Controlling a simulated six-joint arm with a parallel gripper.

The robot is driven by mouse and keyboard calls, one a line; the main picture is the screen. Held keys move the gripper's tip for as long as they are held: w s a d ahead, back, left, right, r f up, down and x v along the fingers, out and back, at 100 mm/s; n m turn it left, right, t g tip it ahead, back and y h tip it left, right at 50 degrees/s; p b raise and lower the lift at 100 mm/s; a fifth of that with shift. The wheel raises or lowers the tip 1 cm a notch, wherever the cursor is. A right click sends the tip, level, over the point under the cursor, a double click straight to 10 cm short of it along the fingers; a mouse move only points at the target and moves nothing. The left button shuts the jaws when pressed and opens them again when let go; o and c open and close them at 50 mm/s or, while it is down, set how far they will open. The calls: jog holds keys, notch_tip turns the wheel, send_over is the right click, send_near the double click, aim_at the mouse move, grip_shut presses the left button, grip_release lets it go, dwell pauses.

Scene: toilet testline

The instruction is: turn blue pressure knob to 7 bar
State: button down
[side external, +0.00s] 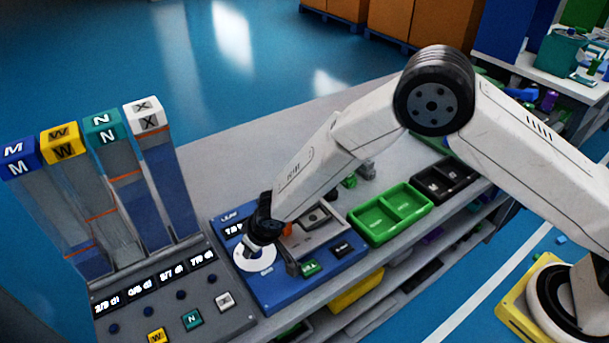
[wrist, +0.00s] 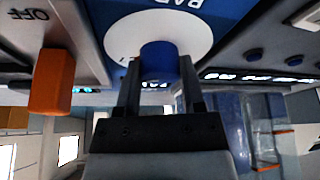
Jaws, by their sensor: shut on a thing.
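The blue pressure knob (wrist: 159,60) sits at the centre of a white round dial (wrist: 125,38), which also shows on the blue test panel in the side view (side external: 246,262). My gripper (wrist: 161,82) has one finger on each side of the knob and is shut on it. In the side view my gripper (side external: 254,246) points down over the dial and hides the knob. A small display (side external: 233,231) on the blue panel (side external: 290,290) seems to begin with 7; the rest is too small or covered to read.
An orange switch (wrist: 52,83) beside an OFF label is near my gripper. Several tall lettered columns (side external: 120,180) stand behind a grey button panel (side external: 165,300) at left. Green trays (side external: 388,214) and a black tray (side external: 445,180) lie right of the blue panel.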

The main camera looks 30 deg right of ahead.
jog(key=shift+m, duration=0.5)
dwell(0.4)
jog(key=shift+c, duration=1)
grip_release()
jog(key=shift+s+r, duration=0.1)
jog(key=a+v, duration=0.1)
jog(key=v, duration=0.6)
jog(key=shift+d+r, duration=0.2)
jog(key=shift+d, duration=0.25)
jog(key=shift+s, duration=0.15)
